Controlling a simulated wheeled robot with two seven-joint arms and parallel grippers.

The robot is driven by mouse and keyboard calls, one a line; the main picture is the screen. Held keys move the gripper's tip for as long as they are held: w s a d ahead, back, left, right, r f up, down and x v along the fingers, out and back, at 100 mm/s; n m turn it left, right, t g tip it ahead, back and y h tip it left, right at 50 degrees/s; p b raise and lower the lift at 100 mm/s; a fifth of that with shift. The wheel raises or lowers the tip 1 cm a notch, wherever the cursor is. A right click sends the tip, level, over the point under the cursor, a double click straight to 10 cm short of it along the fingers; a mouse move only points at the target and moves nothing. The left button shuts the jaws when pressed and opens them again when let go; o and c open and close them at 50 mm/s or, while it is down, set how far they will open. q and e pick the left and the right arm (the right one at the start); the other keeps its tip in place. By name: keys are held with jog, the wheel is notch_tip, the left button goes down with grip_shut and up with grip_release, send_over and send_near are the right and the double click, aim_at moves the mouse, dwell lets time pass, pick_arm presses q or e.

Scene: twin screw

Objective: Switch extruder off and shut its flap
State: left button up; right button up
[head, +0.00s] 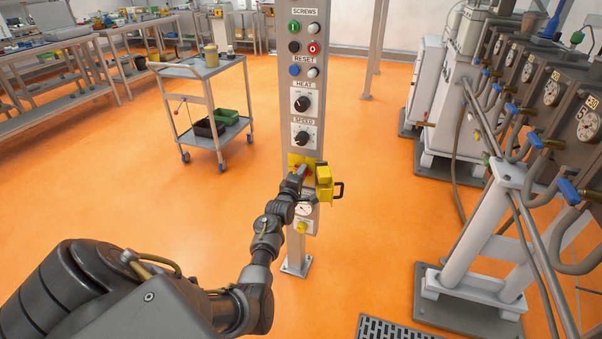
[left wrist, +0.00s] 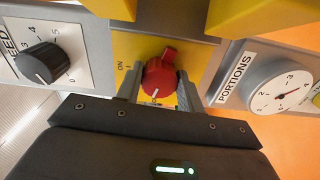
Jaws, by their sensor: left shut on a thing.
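The red rotary switch (left wrist: 160,76) sits on a yellow plate with the label "ON I" to its left in the left wrist view. A pale mark on the knob faces the lower picture edge. My left gripper (left wrist: 157,88) has a finger on each side of the knob and is shut on it. In the head view, my left gripper (head: 300,174) reaches the control post, partly covering the switch. The yellow flap (head: 325,182) with a black handle stands open to the right of the switch. My right gripper is not in view.
The grey control post (head: 303,130) carries buttons, a heat knob (head: 303,103) and a speed knob (head: 303,138) above the switch. A portions dial (left wrist: 280,93) is below. A trolley (head: 205,100) stands left, machines with hoses right. The orange floor between is free.

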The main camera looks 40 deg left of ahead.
pick_arm(q)
jog(key=shift+n+p, duration=0.55)
jog(key=shift+n, duration=0.85)
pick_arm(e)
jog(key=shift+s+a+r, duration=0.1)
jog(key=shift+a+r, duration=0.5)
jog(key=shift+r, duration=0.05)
pick_arm(q)
jog(key=shift+n, duration=0.3)
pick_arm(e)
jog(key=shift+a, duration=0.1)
pick_arm(q)
jog(key=o, duration=1)
jog(key=p+v, duration=0.1)
jog(key=v, duration=1)
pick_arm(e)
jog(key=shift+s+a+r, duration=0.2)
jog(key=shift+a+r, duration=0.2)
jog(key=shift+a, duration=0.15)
pick_arm(q)
jog(key=shift+w, duration=0.1)
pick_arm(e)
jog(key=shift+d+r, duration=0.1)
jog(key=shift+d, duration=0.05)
